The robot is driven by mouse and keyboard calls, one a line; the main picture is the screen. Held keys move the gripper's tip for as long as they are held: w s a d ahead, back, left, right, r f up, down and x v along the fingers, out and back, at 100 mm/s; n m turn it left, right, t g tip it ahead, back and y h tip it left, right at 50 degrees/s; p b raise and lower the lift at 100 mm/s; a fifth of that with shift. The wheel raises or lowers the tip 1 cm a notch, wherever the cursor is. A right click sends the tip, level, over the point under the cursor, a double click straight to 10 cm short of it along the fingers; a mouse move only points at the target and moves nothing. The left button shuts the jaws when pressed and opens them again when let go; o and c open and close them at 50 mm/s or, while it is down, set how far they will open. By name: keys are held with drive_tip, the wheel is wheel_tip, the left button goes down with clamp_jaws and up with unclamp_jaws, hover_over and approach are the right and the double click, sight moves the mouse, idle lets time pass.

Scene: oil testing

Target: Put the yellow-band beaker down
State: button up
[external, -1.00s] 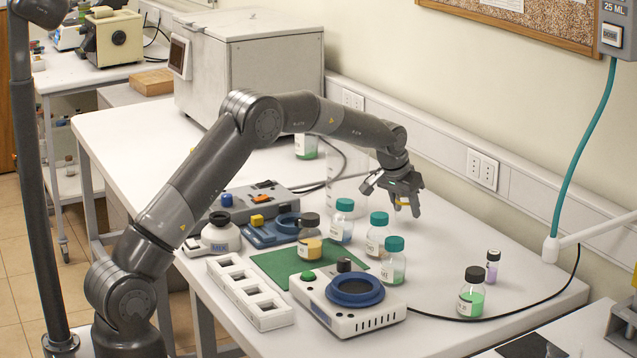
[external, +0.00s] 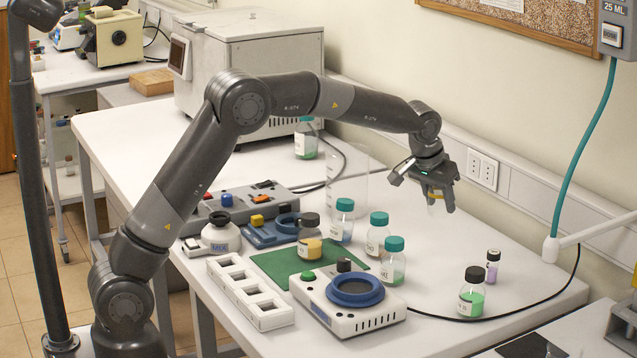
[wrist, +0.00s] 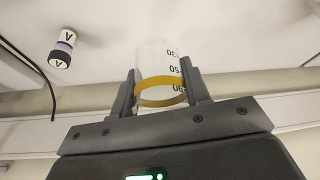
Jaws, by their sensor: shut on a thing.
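The yellow-band beaker (wrist: 158,65) is a clear vessel with black graduation marks and a yellow band around it. In the wrist view it stands between the two fingers of my gripper (wrist: 160,90), which is shut on it. The rest of the beaker is faint or hidden there. It appears held above the table, but I cannot tell the exact gap.
Bottles with teal caps (external: 379,235) stand left of my gripper. A black-capped bottle of green liquid (external: 471,293) and a small purple vial (external: 492,266) stand at the right, near a black cable (external: 440,318). A large clear beaker (external: 347,175) stands behind. Table below my gripper looks clear.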

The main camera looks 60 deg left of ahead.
drive_tip(key=s+d+m, duration=0.1)
drive_tip(key=s+d, duration=0.1)
drive_tip(key=d, duration=0.7)
drive_tip(key=w+a+f, duration=0.2)
drive_tip(key=a, duration=0.1)
drive_tip(key=w+a+f, duration=0.2)
drive_tip(key=a, duration=0.1)
drive_tip(key=w+a+f, duration=0.2)
drive_tip(key=a+f, duration=0.1)
drive_tip(key=shift+w+a, duration=0.1)
drive_tip(key=shift+a, duration=0.1)
drive_tip(key=shift+f, duration=1.95)
drive_tip(key=o, duration=1)
drive_tip(key=shift+f, duration=0.15)
